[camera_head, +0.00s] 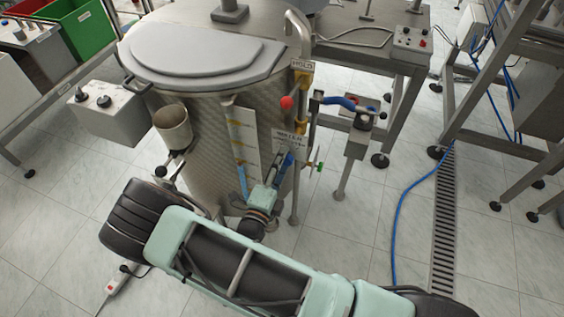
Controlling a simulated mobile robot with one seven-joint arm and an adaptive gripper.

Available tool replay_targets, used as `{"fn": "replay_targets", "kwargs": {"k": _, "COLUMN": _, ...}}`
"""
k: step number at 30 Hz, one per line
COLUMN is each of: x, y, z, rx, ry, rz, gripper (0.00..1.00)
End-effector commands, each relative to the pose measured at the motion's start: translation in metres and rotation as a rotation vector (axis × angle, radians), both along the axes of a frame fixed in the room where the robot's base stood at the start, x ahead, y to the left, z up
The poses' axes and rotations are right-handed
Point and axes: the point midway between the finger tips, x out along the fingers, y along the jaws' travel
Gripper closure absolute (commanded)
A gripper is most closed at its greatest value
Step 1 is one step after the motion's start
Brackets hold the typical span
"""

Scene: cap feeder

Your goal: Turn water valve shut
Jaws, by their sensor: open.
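A label plate (290,141), its text too small to read for certain, sits on the right side of the steel drum, among the pipes. A blue part (286,159), seemingly a valve handle, shows just below the plate. My gripper (279,172) reaches up from my mint-green arm to this blue part and overlaps it in the picture. The jaws are open, but the fingertips are small and partly merged with the blue part. I cannot tell whether they touch it. A second blue lever (339,101) stands out to the right, higher up.
The steel drum (205,115) has a grey lid (190,50). A red ball knob (287,102) and a small green-handled valve (320,167) are close to the gripper. A blue hose (402,215) crosses the floor at right.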

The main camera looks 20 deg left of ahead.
Motion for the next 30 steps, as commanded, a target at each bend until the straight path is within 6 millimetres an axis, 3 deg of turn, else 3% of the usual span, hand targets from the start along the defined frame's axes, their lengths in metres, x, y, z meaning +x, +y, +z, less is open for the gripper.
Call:
{"fn": "replay_targets", "kwargs": {"k": 5, "x": -0.022, "y": 0.003, "z": -0.001, "rx": -0.001, "ry": 0.003, "rz": 0.003, "gripper": 0.48}}
{"fn": "replay_targets", "kwargs": {"k": 12, "x": -0.074, "y": 0.007, "z": 0.0, "rx": -0.001, "ry": 0.003, "rz": 0.005, "gripper": 0.48}}
{"fn": "replay_targets", "kwargs": {"k": 18, "x": -0.106, "y": 0.009, "z": 0.0, "rx": 0.0, "ry": 0.001, "rz": 0.002, "gripper": 0.48}}
{"fn": "replay_targets", "kwargs": {"k": 23, "x": -0.117, "y": 0.01, "z": 0.0, "rx": 0.0, "ry": 0.001, "rz": 0.002, "gripper": 0.48}}
{"fn": "replay_targets", "kwargs": {"k": 30, "x": -0.119, "y": 0.01, "z": 0.0, "rx": 0.0, "ry": 0.0, "rz": 0.001, "gripper": 0.48}}
